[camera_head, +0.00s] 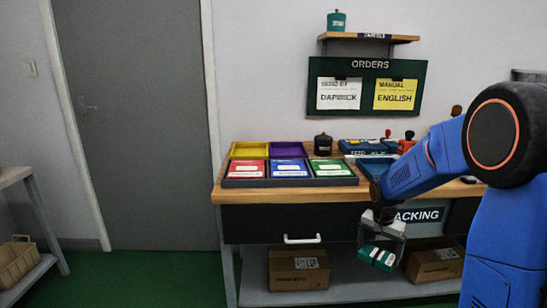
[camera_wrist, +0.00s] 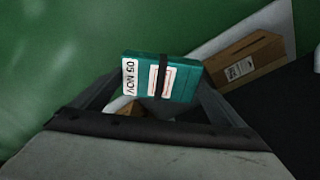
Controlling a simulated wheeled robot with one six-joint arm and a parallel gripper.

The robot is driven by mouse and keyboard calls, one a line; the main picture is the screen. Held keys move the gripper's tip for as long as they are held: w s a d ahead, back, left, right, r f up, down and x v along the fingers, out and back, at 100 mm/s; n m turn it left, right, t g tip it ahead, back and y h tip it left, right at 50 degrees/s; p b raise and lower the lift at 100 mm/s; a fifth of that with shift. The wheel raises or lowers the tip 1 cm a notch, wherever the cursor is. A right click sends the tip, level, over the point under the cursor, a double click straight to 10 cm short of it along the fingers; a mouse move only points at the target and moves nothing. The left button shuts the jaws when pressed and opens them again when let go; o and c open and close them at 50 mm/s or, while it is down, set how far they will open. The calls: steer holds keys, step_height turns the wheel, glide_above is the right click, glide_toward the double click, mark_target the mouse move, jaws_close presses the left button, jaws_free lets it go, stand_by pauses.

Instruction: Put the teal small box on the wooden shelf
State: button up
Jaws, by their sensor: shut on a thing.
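The teal small box (camera_head: 377,256) is held in my gripper (camera_head: 381,240), in front of the packing bench and below its top edge. In the wrist view the teal small box (camera_wrist: 183,80) shows a white label reading "05 NOV" and a dark band across it. My gripper (camera_wrist: 160,100) is shut on it. The wooden shelf (camera_head: 345,37) is high on the wall, above the orders board. The right part of the shelf top looks clear.
The bench (camera_head: 228,196) holds a tray (camera_head: 240,183) with coloured compartments, a dark jar (camera_head: 323,145) and several tools. Cardboard boxes (camera_head: 299,270) lie on the lower shelf (camera_head: 345,290). A green board (camera_head: 363,88) hangs below the wooden shelf. Green floor is open at left.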

steer(key=w+a+f+n, duration=0.1)
steer(key=a+f+n, duration=0.1)
steer(key=f, duration=0.8)
steer(key=w+a+f+n, duration=0.2)
steer(key=a+f+n, duration=0.1)
steer(key=f, duration=0.7)
steer(key=w+a+f+n+y, duration=0.1)
steer(key=w+a+f+n, duration=0.1)
steer(key=f, duration=0.8)
steer(key=shift+a+n, duration=0.15)
steer(key=shift+n, duration=0.55)
